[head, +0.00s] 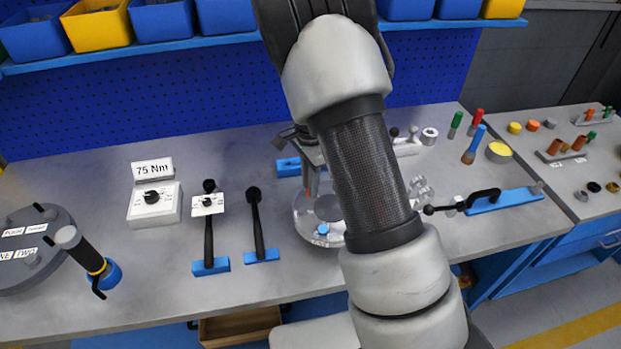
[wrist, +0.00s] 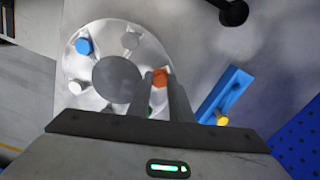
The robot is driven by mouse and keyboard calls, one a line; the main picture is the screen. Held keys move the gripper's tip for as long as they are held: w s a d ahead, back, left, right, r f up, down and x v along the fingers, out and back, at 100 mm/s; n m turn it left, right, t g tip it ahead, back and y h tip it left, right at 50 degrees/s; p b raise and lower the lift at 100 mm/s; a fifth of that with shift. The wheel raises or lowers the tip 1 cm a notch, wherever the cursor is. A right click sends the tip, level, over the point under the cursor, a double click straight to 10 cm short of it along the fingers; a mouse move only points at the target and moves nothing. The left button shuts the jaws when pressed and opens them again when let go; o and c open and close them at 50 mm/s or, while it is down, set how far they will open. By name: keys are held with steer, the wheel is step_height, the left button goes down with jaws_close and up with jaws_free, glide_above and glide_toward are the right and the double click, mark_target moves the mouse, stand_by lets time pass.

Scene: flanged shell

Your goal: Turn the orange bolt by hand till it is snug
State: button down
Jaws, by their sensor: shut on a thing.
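The flanged shell is a round, shiny metal piece (wrist: 95,105) with a dark grey disc at its centre; in the head view its clear-looking rim (head: 303,222) shows left of my arm. The orange bolt (wrist: 160,77) stands at the shell's rim in the wrist view, and my gripper (wrist: 162,84) is shut on it from above. A blue bolt (wrist: 83,46) and a pale bolt (wrist: 75,87) sit elsewhere on the rim. A small green spot shows beside my left finger. My arm hides much of the shell in the head view.
A blue holder (wrist: 228,92) with a yellow-ended piece lies close to my gripper. Two black-handled tools (head: 256,220), a 75 Nm box (head: 154,205) and a grey round stand (head: 35,262) are to the left. A blue bar (head: 505,200) lies right of my arm.

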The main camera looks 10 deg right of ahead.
steer(key=shift+w+r+m+p, duration=0.15)
steer(key=shift+m+p, duration=0.15)
steer(key=shift+m, duration=0.5)
steer(key=shift+w+r+m+p, duration=0.15)
steer(key=shift+m+p, duration=0.15)
steer(key=shift+m, duration=0.5)
steer(key=c, duration=1.7)
jaws_free()
steer(key=shift+s, duration=0.1)
steer(key=shift+c, duration=0.2)
steer(key=shift+o, duration=0.8)
steer(key=shift+s+f, duration=0.1)
steer(key=shift+f, duration=0.05)
step_height(320, 180, up, 18)
steer(key=shift+f+p, duration=0.25)
steer(key=shift+p, duration=0.05)
